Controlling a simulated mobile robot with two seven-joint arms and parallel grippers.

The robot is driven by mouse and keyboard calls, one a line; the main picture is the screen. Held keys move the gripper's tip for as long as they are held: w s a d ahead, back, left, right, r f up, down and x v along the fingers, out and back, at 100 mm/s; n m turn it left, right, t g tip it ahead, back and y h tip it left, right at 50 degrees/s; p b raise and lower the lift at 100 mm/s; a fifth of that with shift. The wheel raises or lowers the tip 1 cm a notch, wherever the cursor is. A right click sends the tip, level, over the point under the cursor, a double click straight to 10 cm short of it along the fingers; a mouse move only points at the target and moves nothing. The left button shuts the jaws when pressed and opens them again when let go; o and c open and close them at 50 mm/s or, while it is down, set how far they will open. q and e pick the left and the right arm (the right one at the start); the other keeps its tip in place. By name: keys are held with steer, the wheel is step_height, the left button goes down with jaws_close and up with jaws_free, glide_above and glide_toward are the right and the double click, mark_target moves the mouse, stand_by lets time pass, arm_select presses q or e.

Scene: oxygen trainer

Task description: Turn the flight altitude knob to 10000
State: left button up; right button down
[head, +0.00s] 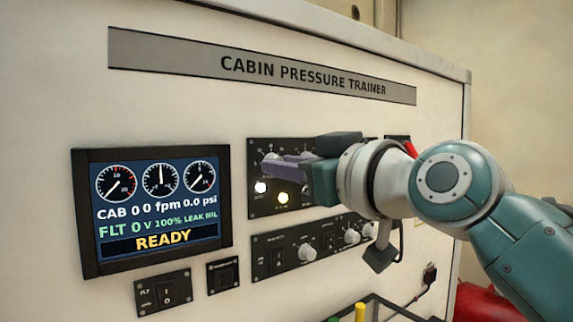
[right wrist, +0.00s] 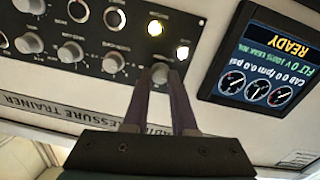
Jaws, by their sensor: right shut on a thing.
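The white trainer has a dark upper control panel (head: 255,205) with knobs and two lit white lamps. My right gripper (head: 268,168) reaches in from the right, its purple fingers at the panel's left end. In the right wrist view, which is upside down, the fingers (right wrist: 161,80) are shut around a grey knob (right wrist: 160,72) near the lit lamps. The knob's label is too small to read, and the fingers partly hide it. The display screen (head: 160,208) reads FLT 0, CAB 0, 0 fpm, 0.0 psi and READY. My left gripper is not in view.
A lower panel (head: 262,268) with several knobs and switches sits below the arm. A small FLT switch panel (head: 163,294) lies under the screen. A red object (head: 485,303) stands at the lower right. A dark-framed holder with a yellow item (head: 360,312) is at the bottom.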

steer(key=m+p, duration=0.1)
steer(key=m, duration=0.7)
steer(key=shift+p, duration=0.35)
stand_by(0.4)
steer(key=c, duration=0.7)
jaws_free()
